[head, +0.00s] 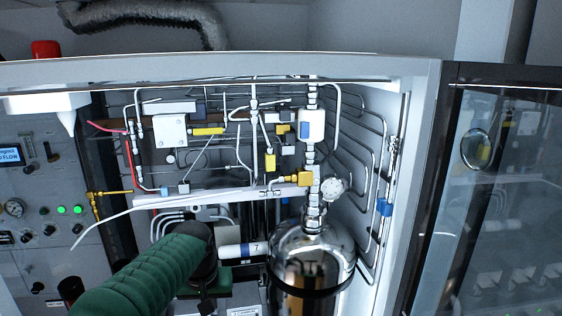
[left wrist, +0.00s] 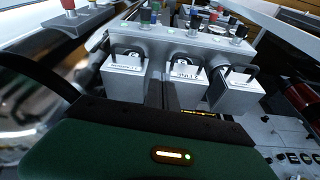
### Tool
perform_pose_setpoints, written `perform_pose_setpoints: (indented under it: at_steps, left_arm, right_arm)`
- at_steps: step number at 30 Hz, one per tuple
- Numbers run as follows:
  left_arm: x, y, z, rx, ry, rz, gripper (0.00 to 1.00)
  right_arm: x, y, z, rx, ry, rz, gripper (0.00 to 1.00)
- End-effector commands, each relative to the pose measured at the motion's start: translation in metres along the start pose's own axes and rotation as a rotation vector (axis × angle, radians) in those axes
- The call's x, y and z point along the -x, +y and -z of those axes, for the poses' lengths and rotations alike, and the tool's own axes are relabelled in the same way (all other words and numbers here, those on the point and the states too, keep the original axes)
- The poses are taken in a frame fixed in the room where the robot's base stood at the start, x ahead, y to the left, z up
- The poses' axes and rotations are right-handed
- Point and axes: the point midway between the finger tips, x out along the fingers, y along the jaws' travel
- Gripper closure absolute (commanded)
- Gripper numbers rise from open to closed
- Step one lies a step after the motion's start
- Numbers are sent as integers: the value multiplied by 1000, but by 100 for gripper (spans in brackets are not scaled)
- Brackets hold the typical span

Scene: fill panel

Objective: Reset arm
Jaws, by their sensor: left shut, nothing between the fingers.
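My left arm, with a green ribbed sleeve (head: 150,275), comes in at the bottom of the head view. Its dark wrist end is in front of the open cabinet, left of a shiny metal cylinder (head: 312,255). In the left wrist view my green wrist housing fills the bottom, and the dark fingers of my left gripper (left wrist: 163,94) show beyond it, shut and empty. In that view they are in front of a grey panel with white boxes (left wrist: 185,80); whether they touch it I cannot tell. My right gripper is not in view.
The cabinet (head: 425,110) holds metal tubing, valves and a white cylinder (head: 242,250) close to my arm. A thin white tube (head: 105,212) sticks out at left. A glass door (head: 510,200) stands at right, and a control panel (head: 40,200) with green lights is at left.

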Motion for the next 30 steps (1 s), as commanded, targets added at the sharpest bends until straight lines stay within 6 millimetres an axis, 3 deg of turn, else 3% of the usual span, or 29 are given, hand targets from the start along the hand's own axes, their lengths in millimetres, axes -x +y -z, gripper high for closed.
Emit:
perform_pose_setpoints:
  at_steps: [6,12,17,19,30]
  left_arm:
    - [-56,-31,-102,-49,-32,-17,100]
    - [-86,-51,-195,-81,-48,-25,100]
    - [-100,-63,-263,-102,-60,-25,100]
    - [-134,-63,-271,-104,-54,-26,100]
    - [-245,-63,-303,-103,-58,-26,100]
  right_arm:
    - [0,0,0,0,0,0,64]
    - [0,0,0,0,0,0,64]
    - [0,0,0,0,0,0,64]
    - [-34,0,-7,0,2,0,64]
    - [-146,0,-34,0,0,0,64]
